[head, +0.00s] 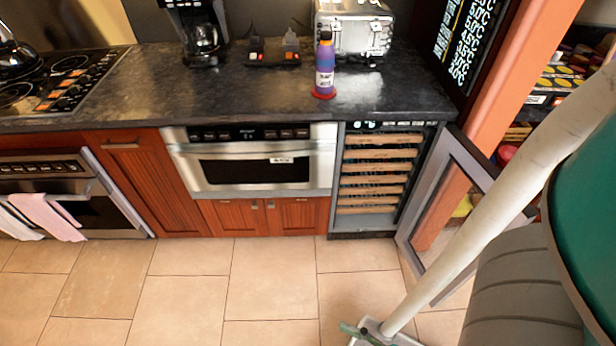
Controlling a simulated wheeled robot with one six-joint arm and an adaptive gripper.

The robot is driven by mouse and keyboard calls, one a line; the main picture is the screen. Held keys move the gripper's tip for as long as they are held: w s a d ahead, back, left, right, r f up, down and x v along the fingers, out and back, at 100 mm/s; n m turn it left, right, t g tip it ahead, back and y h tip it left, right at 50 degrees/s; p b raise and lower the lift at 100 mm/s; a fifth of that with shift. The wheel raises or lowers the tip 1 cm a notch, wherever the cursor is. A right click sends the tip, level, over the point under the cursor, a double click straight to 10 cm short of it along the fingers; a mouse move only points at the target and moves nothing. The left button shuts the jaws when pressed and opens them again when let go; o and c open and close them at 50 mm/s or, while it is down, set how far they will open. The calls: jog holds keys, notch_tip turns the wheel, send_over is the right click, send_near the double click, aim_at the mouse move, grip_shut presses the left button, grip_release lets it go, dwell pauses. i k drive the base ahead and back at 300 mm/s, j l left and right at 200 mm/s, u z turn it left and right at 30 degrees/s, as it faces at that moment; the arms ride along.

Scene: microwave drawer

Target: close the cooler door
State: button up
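The cooler (378,214) is a narrow built-in unit with several wooden racks, at the right end of the counter in the head view. Its door (412,233), a grey frame around a glass pane, stands wide open, swung out to the right from the cooler's right side. The racks are exposed. A pale pole crosses in front of part of the door and hides some of its right side. I cannot make out my gripper in this view.
The pale pole (480,238) slants down to the floor. A large green and grey body (525,270) fills the right foreground. A bottle (325,68) stands on the counter (260,98).

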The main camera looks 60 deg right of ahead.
aim_at(453, 145)
jog(key=z, duration=1.4)
jog(key=k+l+z, duration=0.15)
jog(key=l, duration=0.3)
jog(key=k+l+z, duration=0.15)
jog(key=l, duration=0.3)
jog(key=k+l+z, duration=0.15)
jog(key=l, duration=0.3)
jog(key=i, duration=0.05)
